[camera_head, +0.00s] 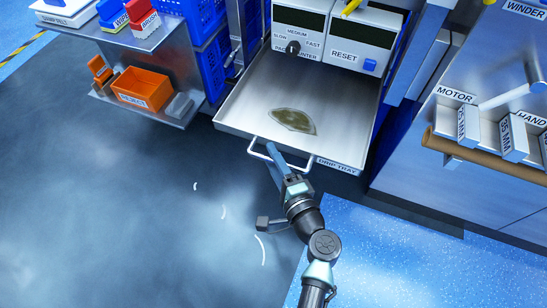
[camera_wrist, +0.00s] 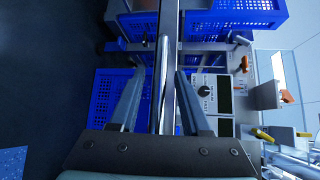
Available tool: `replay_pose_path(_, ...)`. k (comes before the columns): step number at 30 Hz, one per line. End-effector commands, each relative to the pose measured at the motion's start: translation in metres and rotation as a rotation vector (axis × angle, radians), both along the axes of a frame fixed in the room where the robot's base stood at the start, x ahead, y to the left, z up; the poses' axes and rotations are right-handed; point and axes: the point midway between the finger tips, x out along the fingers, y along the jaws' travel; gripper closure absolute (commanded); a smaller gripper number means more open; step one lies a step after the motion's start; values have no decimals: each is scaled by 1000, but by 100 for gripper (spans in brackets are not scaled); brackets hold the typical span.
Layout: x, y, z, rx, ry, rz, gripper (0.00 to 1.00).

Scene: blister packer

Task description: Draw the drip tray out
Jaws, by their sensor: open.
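The drip tray (camera_head: 240,110) is a shallow metal tray that sticks out below the control panel in the head view. A brownish puddle (camera_head: 293,121) lies on its floor. A label is on its front edge, and a pale bar handle (camera_head: 256,154) projects from that front. My gripper (camera_head: 271,149) is at the handle, its fingers reaching over the bar. In the wrist view my gripper (camera_wrist: 160,92) is open, with a finger on each side of a thin upright bar that appears to be the handle. Contact with either finger cannot be told.
The control panel (camera_head: 343,57) with a knob and RESET button stands over the tray. A shelf (camera_head: 180,60) with an orange bin (camera_head: 141,88) is at left, near blue crates (camera_head: 213,60). A cabinet (camera_head: 420,180) stands at right. Open floor (camera_head: 120,210) lies in front and left.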

Motion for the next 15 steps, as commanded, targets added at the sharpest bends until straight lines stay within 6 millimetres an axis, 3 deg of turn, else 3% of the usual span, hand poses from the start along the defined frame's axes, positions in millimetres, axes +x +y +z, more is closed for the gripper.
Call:
replay_pose_path(7, -13, -7, 4, -1, 2, -3, 53)
replay_pose_path(15, -64, -34, 14, 0, 4, -5, 53)
